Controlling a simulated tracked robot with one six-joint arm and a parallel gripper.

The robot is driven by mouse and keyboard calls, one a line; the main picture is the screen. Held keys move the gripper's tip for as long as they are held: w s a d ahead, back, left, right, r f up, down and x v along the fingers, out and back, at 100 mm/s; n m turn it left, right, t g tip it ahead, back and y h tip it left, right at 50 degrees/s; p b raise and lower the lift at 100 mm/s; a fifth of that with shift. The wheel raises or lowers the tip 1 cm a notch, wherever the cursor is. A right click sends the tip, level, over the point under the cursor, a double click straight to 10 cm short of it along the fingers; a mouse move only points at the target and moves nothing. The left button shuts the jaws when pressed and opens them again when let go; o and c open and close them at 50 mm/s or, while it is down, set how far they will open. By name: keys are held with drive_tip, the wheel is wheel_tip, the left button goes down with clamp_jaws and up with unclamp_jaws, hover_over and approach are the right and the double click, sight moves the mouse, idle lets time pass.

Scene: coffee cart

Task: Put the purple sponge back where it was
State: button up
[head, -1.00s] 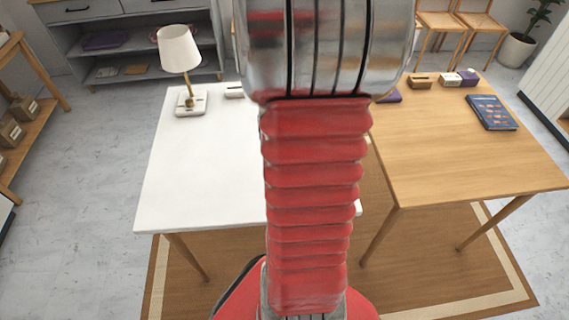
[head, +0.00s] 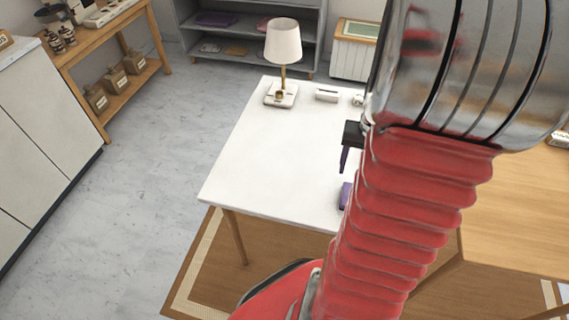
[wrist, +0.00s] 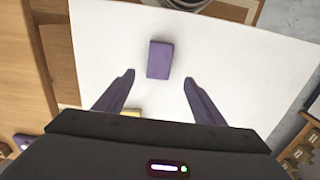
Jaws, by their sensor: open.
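The purple sponge (wrist: 160,59) lies flat on the white table in the wrist view, just beyond and between my fingertips. In the head view the purple sponge (head: 345,196) shows near the table's front edge, partly hidden by my arm. My gripper (wrist: 159,80) is open and empty, with its two dark purple fingers spread wider than the sponge. In the head view my gripper (head: 344,160) is above the white table, mostly hidden behind my arm, apart from the sponge.
The white table (head: 260,150) carries a lamp (head: 283,45) and a small white holder (head: 327,94) at the back. A wooden table (head: 510,215) stands to the right. A yellow object (wrist: 131,112) shows by my gripper. The white table's left part is clear.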

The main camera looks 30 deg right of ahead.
drive_tip(key=w+a+r+n+t, duration=0.1)
drive_tip(key=w+a+r+n, duration=0.1)
drive_tip(key=w+a+r, duration=0.4)
drive_tip(key=s+a+r+n+t, duration=0.1)
drive_tip(key=a+r+n, duration=0.3)
drive_tip(key=a, duration=0.8)
drive_tip(key=s+a+r+n+t, duration=0.2)
drive_tip(key=a+r, duration=0.5)
drive_tip(key=a, duration=0.5)
drive_tip(key=shift+s+a+r+n+t, duration=0.2)
drive_tip(key=shift+a+r+n+t, duration=0.2)
drive_tip(key=shift+n+t, duration=0.45)
drive_tip(key=shift+c, duration=0.5)
